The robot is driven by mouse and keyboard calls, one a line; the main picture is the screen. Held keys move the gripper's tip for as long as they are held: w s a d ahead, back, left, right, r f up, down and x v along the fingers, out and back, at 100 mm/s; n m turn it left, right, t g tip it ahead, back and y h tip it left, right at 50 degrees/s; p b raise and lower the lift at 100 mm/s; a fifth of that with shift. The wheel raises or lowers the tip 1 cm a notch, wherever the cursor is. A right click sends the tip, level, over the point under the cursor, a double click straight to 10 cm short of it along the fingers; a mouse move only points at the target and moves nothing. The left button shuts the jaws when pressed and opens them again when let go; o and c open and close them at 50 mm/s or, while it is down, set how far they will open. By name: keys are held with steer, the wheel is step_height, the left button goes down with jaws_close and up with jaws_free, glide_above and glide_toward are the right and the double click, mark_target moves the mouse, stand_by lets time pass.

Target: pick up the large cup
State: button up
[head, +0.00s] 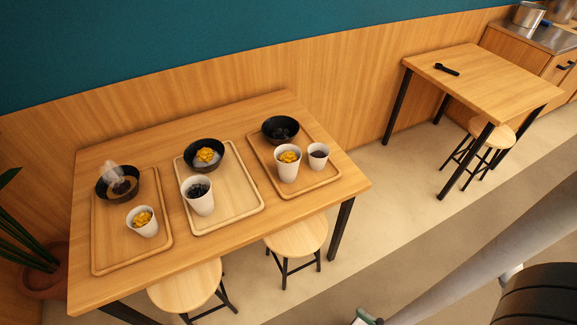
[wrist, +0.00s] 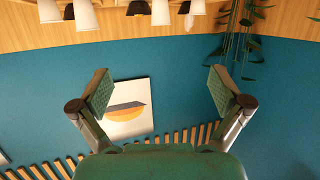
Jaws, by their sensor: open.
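In the head view, a tall white cup of dark beans (head: 199,203) stands upright on the middle tray (head: 240,215); it looks the largest there. A white cup with yellow topping (head: 288,172) and a smaller white cup (head: 318,162) stand on the right tray (head: 318,185). Another white cup with yellow topping (head: 146,229) stands on the left tray (head: 105,262). My gripper (wrist: 160,90) is open and empty in the wrist view. That view appears upside down, with several white cups along its top edge, apart from the fingers; cup contents are hidden there.
Black bowls (head: 205,165) stand at the back of the trays on the wooden table (head: 200,275). Stools (head: 297,238) stand at its front edge. A plant (head: 20,240) is at left. A second table (head: 485,80) stands at right, with open floor before it.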

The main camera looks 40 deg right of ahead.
stand_by(0.3)
steer(key=n+g+h, duration=0.1)
steer(key=n+h, duration=1.1)
steer(key=n, duration=1.6)
glide_toward(289, 164)
steer(key=x, duration=0.6)
steer(key=shift+w+d+r, duration=0.1)
steer(key=shift+d, duration=0.2)
steer(key=shift+f+x, duration=0.15)
steer(key=shift+x, duration=1.5)
steer(key=shift+f+x, duration=0.2)
steer(key=shift+x, duration=1.45)
steer(key=shift+w+a, duration=0.1)
steer(key=shift+a, duration=0.05)
